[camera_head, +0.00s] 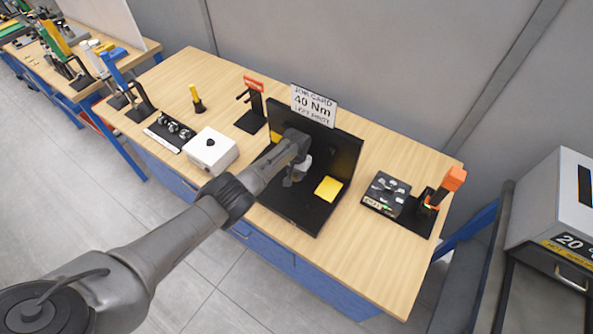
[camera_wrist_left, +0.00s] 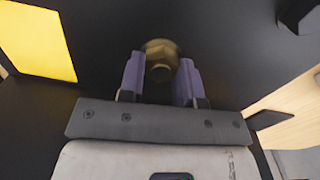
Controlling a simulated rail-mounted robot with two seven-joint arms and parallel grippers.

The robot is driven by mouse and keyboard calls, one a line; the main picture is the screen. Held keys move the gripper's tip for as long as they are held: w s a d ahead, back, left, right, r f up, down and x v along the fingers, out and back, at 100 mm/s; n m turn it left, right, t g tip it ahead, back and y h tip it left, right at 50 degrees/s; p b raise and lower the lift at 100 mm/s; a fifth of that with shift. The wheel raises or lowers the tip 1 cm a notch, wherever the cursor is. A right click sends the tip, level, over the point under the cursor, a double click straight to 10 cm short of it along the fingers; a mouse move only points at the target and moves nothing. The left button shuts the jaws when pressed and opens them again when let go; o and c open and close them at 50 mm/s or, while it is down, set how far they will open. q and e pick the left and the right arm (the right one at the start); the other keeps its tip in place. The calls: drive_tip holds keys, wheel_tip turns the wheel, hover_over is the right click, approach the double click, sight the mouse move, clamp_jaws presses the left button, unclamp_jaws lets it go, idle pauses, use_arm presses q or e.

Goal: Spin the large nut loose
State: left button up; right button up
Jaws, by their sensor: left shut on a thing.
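The large nut (camera_wrist_left: 161,52) is a brass-coloured hex piece set against a black surface in the left wrist view. My left gripper (camera_wrist_left: 160,75) has its two purple-grey fingers on either side of the nut, shut on it. In the head view my left gripper (camera_head: 298,172) reaches into the black fixture (camera_head: 343,158) and my own arm hides the nut there. My right gripper is in neither view.
A yellow square (camera_head: 328,189) lies on the fixture beside my gripper. A job card reading 40 Nm (camera_head: 313,105) stands on top. A white box (camera_head: 210,150) is left of the fixture. A black tray (camera_head: 386,194) and an orange-handled tool (camera_head: 453,180) are right.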

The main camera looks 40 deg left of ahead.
use_arm(q)
drive_tip(key=n, duration=0.3)
drive_tip(key=shift+s+f+n+p, duration=0.1)
drive_tip(key=shift+f+n+p, duration=0.05)
drive_tip(key=shift+n+p, duration=0.2)
drive_tip(key=shift+n, duration=0.35)
drive_tip(key=shift+a, duration=0.1)
drive_tip(key=o, duration=0.9)
